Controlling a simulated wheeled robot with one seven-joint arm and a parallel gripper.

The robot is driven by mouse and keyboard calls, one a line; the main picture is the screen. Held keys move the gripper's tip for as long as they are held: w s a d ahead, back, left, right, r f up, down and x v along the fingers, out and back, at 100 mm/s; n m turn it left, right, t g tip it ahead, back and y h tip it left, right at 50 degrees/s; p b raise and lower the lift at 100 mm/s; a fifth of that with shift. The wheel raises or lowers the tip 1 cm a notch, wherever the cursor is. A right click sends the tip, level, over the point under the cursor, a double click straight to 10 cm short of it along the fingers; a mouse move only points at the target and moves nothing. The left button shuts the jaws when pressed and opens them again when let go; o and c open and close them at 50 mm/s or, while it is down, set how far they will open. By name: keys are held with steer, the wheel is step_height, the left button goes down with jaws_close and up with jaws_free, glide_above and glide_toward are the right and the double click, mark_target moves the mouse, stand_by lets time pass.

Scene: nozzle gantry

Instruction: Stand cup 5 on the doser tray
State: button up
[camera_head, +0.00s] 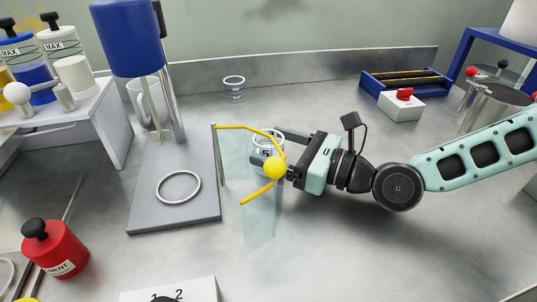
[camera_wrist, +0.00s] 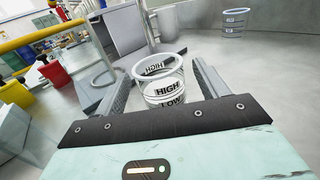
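A clear cup with a white rim and a "5" mark, cup 5 (camera_head: 262,147), is at the end of my gripper (camera_head: 284,155), partly hidden by a yellow ball and bar. In the wrist view the cup (camera_wrist: 164,92) shows HIGH and LOW marks and sits between the two fingers of my gripper (camera_wrist: 163,72). The fingers are apart, with a gap visible on each side of it. Its base is hidden. The doser tray (camera_head: 150,213) is the grey plate under the blue doser, left of the cup; a pale ring (camera_head: 180,200) lies on it.
Clear panels (camera_head: 260,222) with a yellow bar (camera_head: 245,127) and yellow ball (camera_head: 274,167) stand between tray and gripper. Another clear cup (camera_head: 234,92) stands behind. A red-button box (camera_head: 402,104) is right.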

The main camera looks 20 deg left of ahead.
steer(key=c, duration=0.9)
steer(key=shift+c, duration=0.6)
steer(key=shift+r, duration=0.1)
